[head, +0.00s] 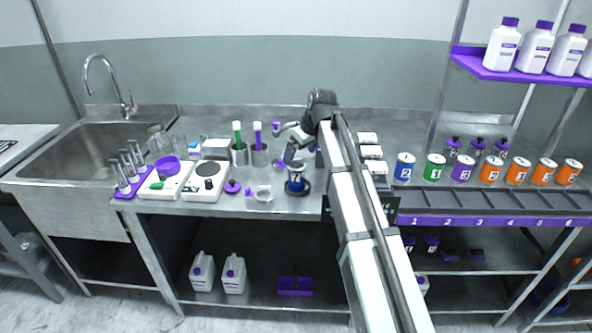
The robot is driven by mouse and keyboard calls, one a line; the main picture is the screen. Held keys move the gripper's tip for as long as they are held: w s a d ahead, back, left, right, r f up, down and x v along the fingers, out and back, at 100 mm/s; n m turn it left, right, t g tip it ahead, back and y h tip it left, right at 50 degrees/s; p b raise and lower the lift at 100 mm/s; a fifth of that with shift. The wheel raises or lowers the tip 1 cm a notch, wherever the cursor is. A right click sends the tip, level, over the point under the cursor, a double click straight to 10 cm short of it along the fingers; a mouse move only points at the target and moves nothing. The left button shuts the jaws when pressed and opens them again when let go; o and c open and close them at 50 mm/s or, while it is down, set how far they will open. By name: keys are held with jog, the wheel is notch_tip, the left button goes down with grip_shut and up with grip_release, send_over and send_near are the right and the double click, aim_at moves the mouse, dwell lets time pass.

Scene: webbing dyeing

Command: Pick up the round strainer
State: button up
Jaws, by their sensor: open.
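My gripper (285,160) is open over the middle of the steel bench, seen small and partly hidden by my own arm. I cannot surely pick out the round strainer. A small round purple piece (232,187) lies on the bench front, left of my gripper and apart from it. Beside it is a clear angular dish (263,193) with a purple bit at its left. A purple bowl (167,165) sits further left.
Two steel beakers, one with green and purple sticks (239,153), stand behind the purple piece. A hotplate (207,182) and a purple rack of tubes (128,178) are to the left. Coloured cans (404,167) line the right side.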

aim_at(297, 164)
jog(key=x, duration=0.5)
jog(key=shift+s+d+f, duration=0.1)
jog(key=shift+s, duration=0.2)
jog(key=c, duration=1)
